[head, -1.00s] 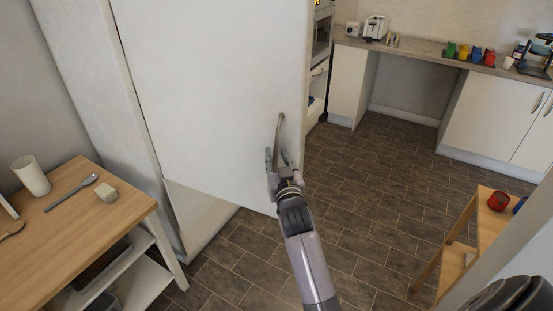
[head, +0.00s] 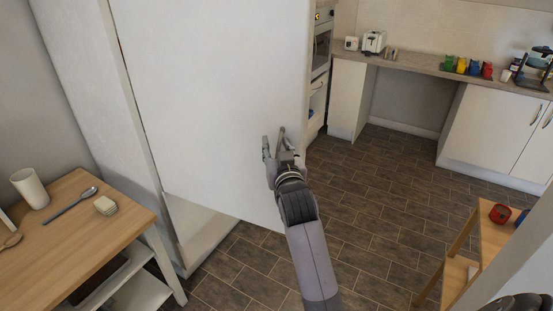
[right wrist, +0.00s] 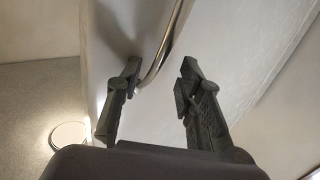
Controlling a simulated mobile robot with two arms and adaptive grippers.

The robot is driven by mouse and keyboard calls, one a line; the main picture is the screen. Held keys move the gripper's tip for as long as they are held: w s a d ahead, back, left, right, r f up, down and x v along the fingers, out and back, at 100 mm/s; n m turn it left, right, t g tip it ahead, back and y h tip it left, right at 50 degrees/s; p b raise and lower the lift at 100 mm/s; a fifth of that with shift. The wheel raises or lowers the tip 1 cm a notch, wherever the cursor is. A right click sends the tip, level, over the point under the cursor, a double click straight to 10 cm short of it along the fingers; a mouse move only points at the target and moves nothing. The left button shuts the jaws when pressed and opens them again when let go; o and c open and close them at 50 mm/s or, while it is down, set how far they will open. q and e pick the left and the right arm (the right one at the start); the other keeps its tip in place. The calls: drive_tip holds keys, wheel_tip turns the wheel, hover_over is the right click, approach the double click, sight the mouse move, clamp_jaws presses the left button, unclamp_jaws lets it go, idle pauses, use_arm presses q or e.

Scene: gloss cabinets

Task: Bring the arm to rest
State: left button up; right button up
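My right gripper (head: 282,150) is in front of the large white cabinet door (head: 215,100), close to its metal bar handle (head: 283,132). In the right wrist view the right gripper (right wrist: 158,80) has its two fingers spread apart. The curved handle (right wrist: 166,48) runs down towards the gap between the fingertips, nearer the left finger. The fingers are not closed on it; whether one touches it I cannot tell. The lower part of the handle is hidden behind the gripper in the head view. My left gripper is not in view.
A wooden table (head: 95,235) with a white cup (head: 30,188), a spoon (head: 70,200) and a small pale block stands at the left. A wooden shelf (head: 490,240) with a red item is at the right. Tiled floor (head: 380,220) is clear between them. A counter (head: 430,68) runs along the back.

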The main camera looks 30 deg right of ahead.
wheel_tip(320, 180, up, 2)
drive_tip(key=shift+w+d+r, duration=0.1)
drive_tip(key=shift+s+a, duration=0.2)
